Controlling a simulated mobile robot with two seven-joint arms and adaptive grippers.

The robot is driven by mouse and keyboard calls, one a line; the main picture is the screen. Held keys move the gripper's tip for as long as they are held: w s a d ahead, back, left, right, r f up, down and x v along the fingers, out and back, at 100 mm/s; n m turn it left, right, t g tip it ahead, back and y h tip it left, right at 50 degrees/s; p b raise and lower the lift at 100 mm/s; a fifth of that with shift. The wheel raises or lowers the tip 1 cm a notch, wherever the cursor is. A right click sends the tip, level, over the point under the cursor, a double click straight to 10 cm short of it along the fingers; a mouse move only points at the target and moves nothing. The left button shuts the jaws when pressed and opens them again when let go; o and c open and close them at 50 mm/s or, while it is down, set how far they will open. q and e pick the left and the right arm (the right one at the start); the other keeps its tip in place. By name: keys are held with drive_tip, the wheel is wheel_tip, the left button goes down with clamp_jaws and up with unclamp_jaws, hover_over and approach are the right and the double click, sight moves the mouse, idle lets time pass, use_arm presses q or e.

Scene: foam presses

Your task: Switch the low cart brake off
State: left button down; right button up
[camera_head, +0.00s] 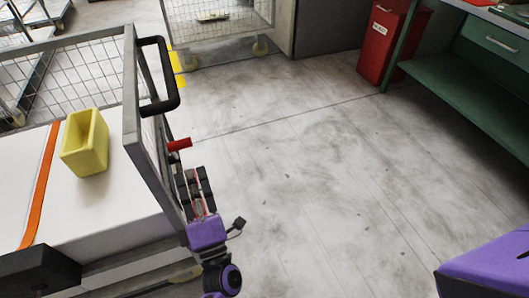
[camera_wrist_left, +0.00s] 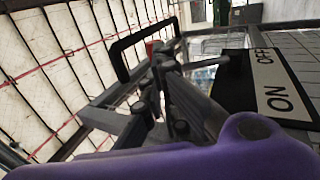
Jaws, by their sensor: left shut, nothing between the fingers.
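The low cart stands at the left of the head view, with a grey mesh frame (camera_head: 143,125) and a black loop handle (camera_head: 172,75). A red-ended lever (camera_head: 180,145), which looks like the brake, sticks out to the right of the frame. My left gripper (camera_head: 193,180) is shut and empty, just below the lever beside the frame; I cannot tell whether it touches. In the left wrist view, the fingers (camera_wrist_left: 163,75) partly hide a red piece (camera_wrist_left: 152,47). A plate (camera_wrist_left: 270,82) marked ON and OFF lies to their right. My right gripper is out of view.
A yellow bin (camera_head: 85,143) and an orange strap (camera_head: 40,185) are on the cart's white load (camera_head: 110,205). Another mesh cart (camera_head: 220,18) stands behind. The floor between is clear.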

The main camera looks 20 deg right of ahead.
sight(183, 148)
use_arm(q)
drive_tip(key=x, duration=0.4)
drive_tip(key=shift+w+r, duration=0.1)
drive_tip(key=shift+w, duration=0.15)
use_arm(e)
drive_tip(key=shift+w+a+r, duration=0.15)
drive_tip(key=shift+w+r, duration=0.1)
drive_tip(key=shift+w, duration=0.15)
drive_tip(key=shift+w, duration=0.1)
use_arm(q)
drive_tip(key=w+r+g+p, duration=0.2)
drive_tip(key=r+p, duration=0.1)
drive_tip(key=p, duration=0.5)
drive_tip(key=shift+w, duration=0.15)
drive_tip(key=shift+w+g+p, duration=0.15)
drive_tip(key=shift+g+p, duration=0.15)
drive_tip(key=shift+p, duration=0.05)
drive_tip(key=shift+w+f+p, duration=0.1)
drive_tip(key=shift+p, duration=0.25)
drive_tip(key=shift+f, duration=0.1)
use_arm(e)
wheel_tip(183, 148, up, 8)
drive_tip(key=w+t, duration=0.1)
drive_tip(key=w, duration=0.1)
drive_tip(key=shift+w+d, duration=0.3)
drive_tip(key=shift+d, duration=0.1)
use_arm(q)
drive_tip(key=shift+f, duration=0.1)
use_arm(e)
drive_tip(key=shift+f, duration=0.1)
